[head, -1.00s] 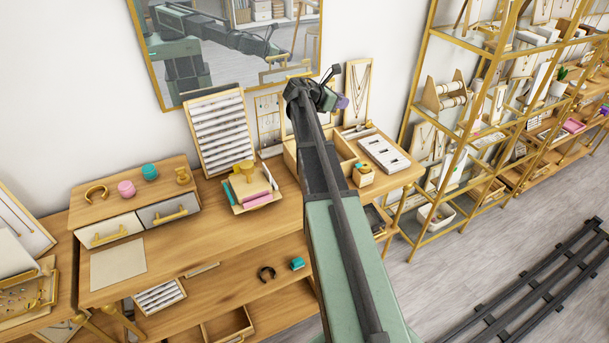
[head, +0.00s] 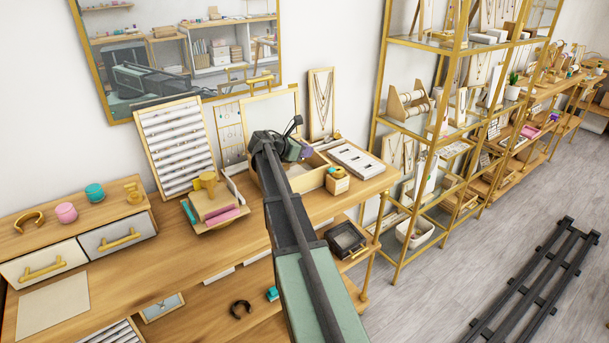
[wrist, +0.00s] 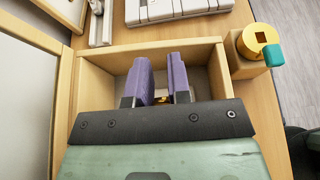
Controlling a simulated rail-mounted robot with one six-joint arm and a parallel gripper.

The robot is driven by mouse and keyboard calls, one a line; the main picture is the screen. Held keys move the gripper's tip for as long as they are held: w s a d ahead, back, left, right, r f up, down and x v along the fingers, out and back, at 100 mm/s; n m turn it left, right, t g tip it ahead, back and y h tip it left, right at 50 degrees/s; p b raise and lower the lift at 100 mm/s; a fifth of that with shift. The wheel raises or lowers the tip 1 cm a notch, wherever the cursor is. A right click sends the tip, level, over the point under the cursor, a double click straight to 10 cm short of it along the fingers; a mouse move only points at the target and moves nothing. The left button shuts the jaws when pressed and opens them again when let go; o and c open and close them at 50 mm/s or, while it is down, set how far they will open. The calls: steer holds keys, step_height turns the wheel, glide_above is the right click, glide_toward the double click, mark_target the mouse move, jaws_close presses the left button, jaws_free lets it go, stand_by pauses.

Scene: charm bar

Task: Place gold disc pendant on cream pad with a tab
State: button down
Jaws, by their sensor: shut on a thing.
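My gripper (head: 306,152) is low over the open wooden box on the counter. In the wrist view its two purple fingers (wrist: 161,78) reach down inside the box, a narrow gap between them. A small gold piece (wrist: 193,98), apparently the gold disc pendant, shows by the right finger. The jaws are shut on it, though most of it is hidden. A flat cream pad (head: 52,305) lies on the counter at the lower left of the head view, far from my gripper. I cannot make out a tab on it.
The wooden box (wrist: 95,78) has walls close around my fingers. A white slotted tray (head: 355,160) and a wooden block with a gold top (head: 338,181) stand beside it. A stacked tray (head: 215,207) stands to the left. Bare counter lies before the pad.

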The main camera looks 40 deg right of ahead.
steer(key=shift+f+b, duration=2.2)
steer(key=shift+b, duration=0.05)
steer(key=c, duration=1.1)
jaws_free()
steer(key=shift+r, duration=0.1)
steer(key=shift+o, duration=0.2)
steer(key=shift+r+p, duration=0.35)
steer(key=shift+p, duration=0.1)
steer(key=p+v, duration=0.4)
steer(key=v, duration=0.8)
steer(key=shift+f, duration=0.2)
